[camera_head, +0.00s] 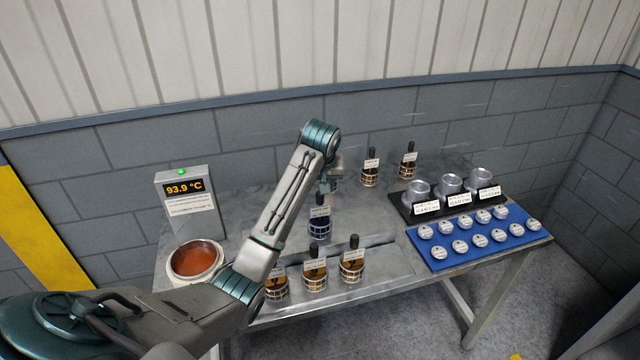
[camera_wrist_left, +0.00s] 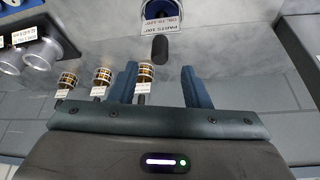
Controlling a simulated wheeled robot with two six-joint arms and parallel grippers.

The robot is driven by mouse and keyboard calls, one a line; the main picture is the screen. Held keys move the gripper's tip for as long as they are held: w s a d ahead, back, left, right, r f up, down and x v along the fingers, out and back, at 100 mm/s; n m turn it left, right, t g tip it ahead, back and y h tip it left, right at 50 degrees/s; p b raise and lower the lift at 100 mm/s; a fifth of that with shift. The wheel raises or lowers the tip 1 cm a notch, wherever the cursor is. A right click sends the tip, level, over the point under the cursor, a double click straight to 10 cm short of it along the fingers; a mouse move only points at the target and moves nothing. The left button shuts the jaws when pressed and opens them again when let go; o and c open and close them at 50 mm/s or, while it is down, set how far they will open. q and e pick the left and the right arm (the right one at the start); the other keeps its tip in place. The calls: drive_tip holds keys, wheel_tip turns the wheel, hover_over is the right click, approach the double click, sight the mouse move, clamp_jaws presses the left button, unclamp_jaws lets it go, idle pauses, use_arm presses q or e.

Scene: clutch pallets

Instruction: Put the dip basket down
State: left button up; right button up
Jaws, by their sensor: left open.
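A dip basket with dark blue contents (camera_head: 319,229) and a white label stands upright on the metal table, near its middle. Its black handle points up. In the left wrist view the same basket (camera_wrist_left: 160,10) is at the top edge, partly cut off, with the black handle (camera_wrist_left: 160,49) toward my fingers. My left gripper (camera_head: 327,190) is over the table, just behind and above this basket. Its two blue fingers (camera_wrist_left: 160,85) are apart with nothing held between them. Its fingertips are hard to make out in the head view. My right gripper is not in view.
Amber baskets stand at the front (camera_head: 315,281) and back (camera_head: 370,176) of the table. A round pot of reddish liquid (camera_head: 197,260) and a 93.9 °C display (camera_head: 186,204) are left. Metal cups (camera_head: 450,183) and a blue mat (camera_head: 440,262) with several discs are right.

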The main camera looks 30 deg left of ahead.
use_arm(q)
drive_tip(key=shift+v, duration=2)
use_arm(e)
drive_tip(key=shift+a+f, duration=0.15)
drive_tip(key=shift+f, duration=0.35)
